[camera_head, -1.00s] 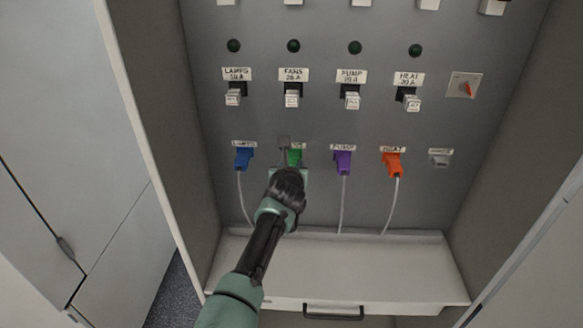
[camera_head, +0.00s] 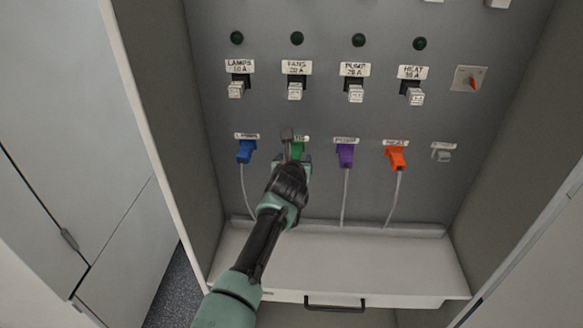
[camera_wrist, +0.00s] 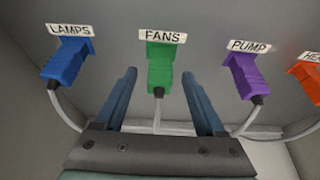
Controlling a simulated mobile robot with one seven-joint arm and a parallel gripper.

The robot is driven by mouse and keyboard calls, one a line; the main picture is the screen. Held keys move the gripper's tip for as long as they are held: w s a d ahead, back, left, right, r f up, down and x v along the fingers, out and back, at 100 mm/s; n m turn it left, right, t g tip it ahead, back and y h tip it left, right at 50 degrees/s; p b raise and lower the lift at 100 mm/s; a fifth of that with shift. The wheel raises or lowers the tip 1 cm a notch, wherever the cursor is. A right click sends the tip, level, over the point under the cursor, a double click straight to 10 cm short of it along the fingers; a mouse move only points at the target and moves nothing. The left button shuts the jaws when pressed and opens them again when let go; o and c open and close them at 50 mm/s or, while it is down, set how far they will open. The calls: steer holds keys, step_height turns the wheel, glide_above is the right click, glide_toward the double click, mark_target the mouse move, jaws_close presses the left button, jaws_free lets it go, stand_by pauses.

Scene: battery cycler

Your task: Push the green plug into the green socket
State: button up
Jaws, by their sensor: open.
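The green plug (camera_wrist: 160,66) hangs at the green socket (camera_wrist: 159,47) under the FANS label. Plug and socket show as one green shape, so I cannot tell how deep the plug is seated. A pale cable runs down from its dark lower end. In the head view the green plug (camera_head: 299,148) is partly hidden by my gripper (camera_head: 293,155). In the wrist view my gripper (camera_wrist: 158,75) is open, with one blue finger to each side of the plug's lower part and visible gaps between. It holds nothing.
The blue plug (camera_wrist: 67,62) is to the left, the purple plug (camera_wrist: 246,75) to the right. An orange plug (camera_head: 396,158) and a grey socket (camera_head: 443,153) are farther right. White breakers (camera_head: 295,91) sit above. A shelf (camera_head: 350,262) lies below.

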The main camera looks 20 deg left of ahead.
steer(key=b+v, duration=0.1)
steer(key=v, duration=1.1)
steer(key=s+d+r+n+t+h+b, duration=0.15)
steer(key=d+r+n+t, duration=0.25)
steer(key=d+r+n, duration=0.6)
steer(key=s+d+r+n+t+h+b, duration=0.1)
steer(key=s+d+r+n+t+h, duration=0.2)
steer(key=d+r, duration=0.8)
steer(key=s+r+n+t+b, duration=0.1)
steer(key=s+r+n+t, duration=0.6)
steer(key=s+r+n, duration=1.1)
steer(key=shift+a+n+t, duration=0.25)
steer(key=shift+n+t, duration=0.05)
steer(key=shift+n, duration=0.4)
